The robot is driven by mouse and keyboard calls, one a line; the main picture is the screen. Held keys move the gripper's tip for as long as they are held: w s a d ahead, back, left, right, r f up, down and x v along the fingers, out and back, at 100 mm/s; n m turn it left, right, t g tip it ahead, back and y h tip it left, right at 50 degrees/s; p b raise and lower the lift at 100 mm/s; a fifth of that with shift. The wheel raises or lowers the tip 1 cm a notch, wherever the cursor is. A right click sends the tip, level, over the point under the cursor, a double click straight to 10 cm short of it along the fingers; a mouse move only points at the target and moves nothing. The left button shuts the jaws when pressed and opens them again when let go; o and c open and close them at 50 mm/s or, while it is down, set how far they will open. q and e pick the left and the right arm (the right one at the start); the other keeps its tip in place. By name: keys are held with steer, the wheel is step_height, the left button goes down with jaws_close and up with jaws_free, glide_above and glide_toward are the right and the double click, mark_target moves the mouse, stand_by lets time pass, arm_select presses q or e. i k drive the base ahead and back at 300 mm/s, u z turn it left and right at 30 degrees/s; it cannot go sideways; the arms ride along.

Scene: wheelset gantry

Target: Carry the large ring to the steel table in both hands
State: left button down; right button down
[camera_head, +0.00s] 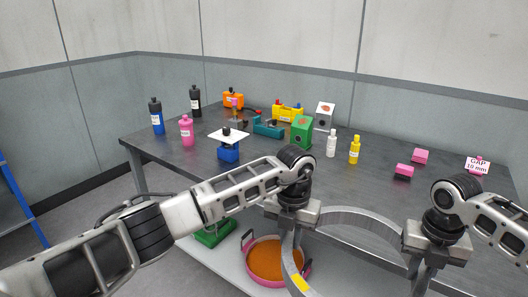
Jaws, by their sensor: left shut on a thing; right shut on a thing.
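The large ring (352,216) is a grey metal band with a yellow mark on its near left part. I hold it in front of the steel table (270,172), at the table's near edge. My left gripper (291,222) is shut on the ring's left side. My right gripper (425,262) is shut on the ring's right side. The ring's lower near part runs out of the bottom of the picture. Whether the ring touches the table cannot be told.
Bottles, including a blue one (156,117) and a pink one (187,131), a blue stand (229,148), a green box (302,131), pink blocks (403,171) and a cap sign (478,165) stand on the table. An orange-filled pan (264,262) sits below. The table's left front is clear.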

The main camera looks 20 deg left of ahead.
mark_target(351, 204)
steer(key=u, duration=0.05)
steer(key=i, duration=1)
